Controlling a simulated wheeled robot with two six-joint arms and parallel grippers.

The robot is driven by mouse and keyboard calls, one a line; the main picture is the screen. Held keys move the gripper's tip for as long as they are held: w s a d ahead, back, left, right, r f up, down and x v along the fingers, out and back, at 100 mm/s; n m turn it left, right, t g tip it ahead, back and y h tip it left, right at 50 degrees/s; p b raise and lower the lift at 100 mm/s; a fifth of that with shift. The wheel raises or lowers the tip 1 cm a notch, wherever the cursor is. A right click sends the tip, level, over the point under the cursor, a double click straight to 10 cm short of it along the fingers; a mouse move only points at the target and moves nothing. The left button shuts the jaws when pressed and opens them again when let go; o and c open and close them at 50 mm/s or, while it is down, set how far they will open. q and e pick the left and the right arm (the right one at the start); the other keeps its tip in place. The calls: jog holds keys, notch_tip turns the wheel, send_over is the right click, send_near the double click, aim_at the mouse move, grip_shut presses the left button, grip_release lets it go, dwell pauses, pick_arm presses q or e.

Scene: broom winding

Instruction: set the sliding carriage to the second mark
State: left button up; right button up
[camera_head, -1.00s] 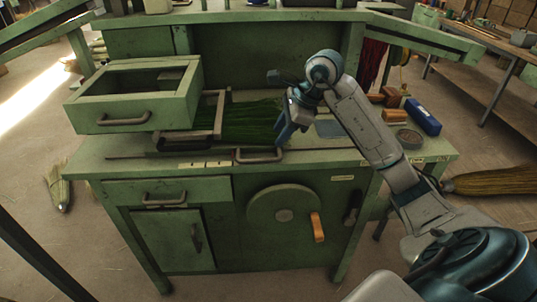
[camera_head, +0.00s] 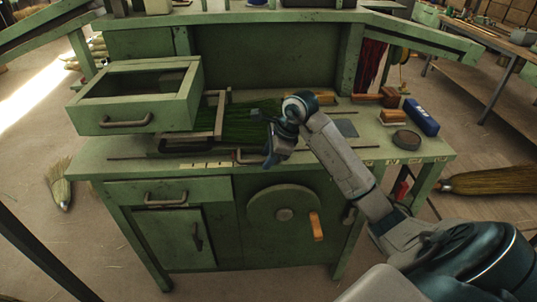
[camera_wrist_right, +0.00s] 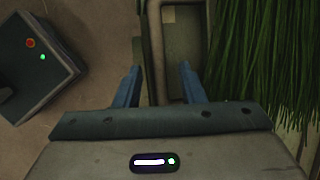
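The sliding carriage (camera_head: 219,116) is a dull metal and wood frame beside green bristles (camera_head: 255,122) on the green bench. Its dark bar handle (camera_head: 240,160) reaches the bench's front edge, partly hidden by my right gripper (camera_head: 270,160). Pale marks (camera_head: 198,165) lie in a row along the front edge; I cannot tell which one the carriage lines up with. In the right wrist view, my right gripper (camera_wrist_right: 158,72) is open, its two blue fingers apart on either side of a rounded bar (camera_wrist_right: 155,55). I cannot tell whether they touch it. My left gripper is out of view.
A raised green drawer box (camera_head: 135,97) stands left of the carriage. A crank wheel (camera_head: 284,213) with an orange handle is on the bench front. A blue box (camera_head: 421,117), a round dark dish (camera_head: 407,139) and wooden blocks (camera_head: 391,97) lie to the right.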

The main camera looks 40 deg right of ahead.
aim_at(252, 160)
grip_shut()
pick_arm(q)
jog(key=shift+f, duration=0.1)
pick_arm(e)
jog(key=shift+a, duration=0.1)
jog(key=shift+w+a, duration=0.2)
jog(key=shift+a, duration=0.05)
jog(key=shift+w+a+b, duration=0.35)
jog(key=shift+w+a, duration=0.1)
jog(key=shift+a, duration=0.3)
jog(key=shift+w+a+b, duration=0.35)
jog(key=shift+w+a, duration=0.1)
jog(key=shift+a, duration=0.3)
jog(key=shift+s+d, duration=0.1)
jog(key=shift+d, duration=0.1)
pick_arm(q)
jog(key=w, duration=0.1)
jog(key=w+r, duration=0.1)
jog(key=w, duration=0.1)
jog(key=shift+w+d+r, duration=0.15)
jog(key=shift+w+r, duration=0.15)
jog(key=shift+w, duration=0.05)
pick_arm(e)
grip_release()
